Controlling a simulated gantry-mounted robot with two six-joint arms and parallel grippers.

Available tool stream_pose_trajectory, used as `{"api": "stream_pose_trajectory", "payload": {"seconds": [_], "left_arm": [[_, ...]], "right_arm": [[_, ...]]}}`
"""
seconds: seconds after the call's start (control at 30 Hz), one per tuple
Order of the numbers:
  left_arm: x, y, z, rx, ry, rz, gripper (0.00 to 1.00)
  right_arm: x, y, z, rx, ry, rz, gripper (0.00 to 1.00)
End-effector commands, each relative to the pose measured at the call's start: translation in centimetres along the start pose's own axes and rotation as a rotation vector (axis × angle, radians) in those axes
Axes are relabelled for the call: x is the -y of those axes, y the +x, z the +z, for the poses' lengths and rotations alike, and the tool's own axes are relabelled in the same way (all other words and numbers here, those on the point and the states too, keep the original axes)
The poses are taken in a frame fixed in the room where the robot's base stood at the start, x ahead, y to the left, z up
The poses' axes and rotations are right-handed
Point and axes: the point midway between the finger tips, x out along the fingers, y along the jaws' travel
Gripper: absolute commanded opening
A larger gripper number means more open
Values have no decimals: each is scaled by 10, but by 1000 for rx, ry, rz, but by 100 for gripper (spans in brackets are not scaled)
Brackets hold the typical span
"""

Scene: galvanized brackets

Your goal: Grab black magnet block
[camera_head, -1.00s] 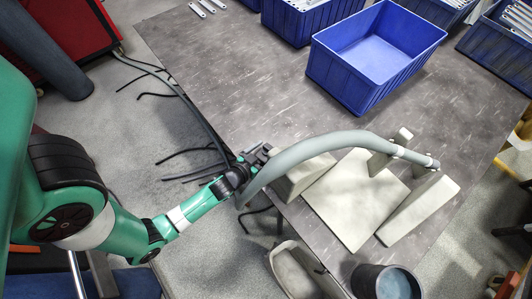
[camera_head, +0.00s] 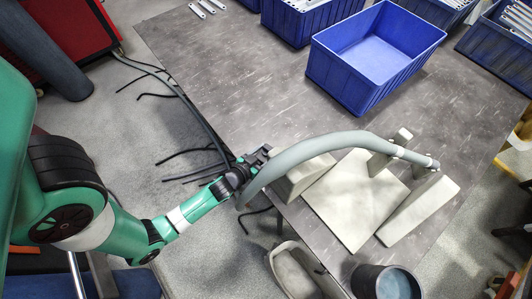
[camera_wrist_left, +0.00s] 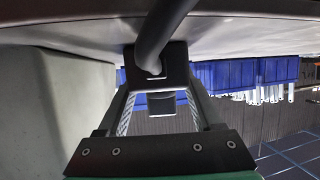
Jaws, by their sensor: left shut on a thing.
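The black magnet block (camera_wrist_left: 155,72) sits between the two fingers of my left gripper (camera_wrist_left: 160,92) in the left wrist view, with a grey hose running from it. In the head view my left gripper (camera_head: 262,155) is at the table's left edge, beside the near end of the thick grey hose. It is shut on the block. The block is small and dark there and hard to tell from the fingers. My right gripper is not in view.
A pale grey fixture with upright plates (camera_head: 345,215) stands just right of the gripper, under the arching hose (camera_head: 320,142). An empty blue bin (camera_head: 325,68) stands behind on the table (camera_head: 215,70). A dark bucket (camera_head: 365,282) is at the bottom. The table's middle left is clear.

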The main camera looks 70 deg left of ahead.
Motion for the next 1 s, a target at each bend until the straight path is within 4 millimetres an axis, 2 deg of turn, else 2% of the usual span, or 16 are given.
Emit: {"api": "stream_pose_trajectory", "payload": {"seconds": [0.17, 0.27, 0.37, 0.5, 0.7, 0.83, 1.0], "left_arm": [[0, -4, -12, -5, 1, 1, 0], [0, -10, -27, -7, -1, 1, 0], [0, -18, -48, -7, -1, 1, 0], [0, -35, -88, -9, 0, 1, 0], [0, -56, -137, -8, 0, 1, 0], [0, -64, -158, -7, 0, 1, 0], [0, -69, -168, -5, 0, 1, 0]], "right_arm": [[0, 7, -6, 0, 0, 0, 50], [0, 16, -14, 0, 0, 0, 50], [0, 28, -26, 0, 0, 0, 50], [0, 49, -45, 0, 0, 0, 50], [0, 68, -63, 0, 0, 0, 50], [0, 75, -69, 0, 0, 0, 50], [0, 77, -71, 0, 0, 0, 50]]}}
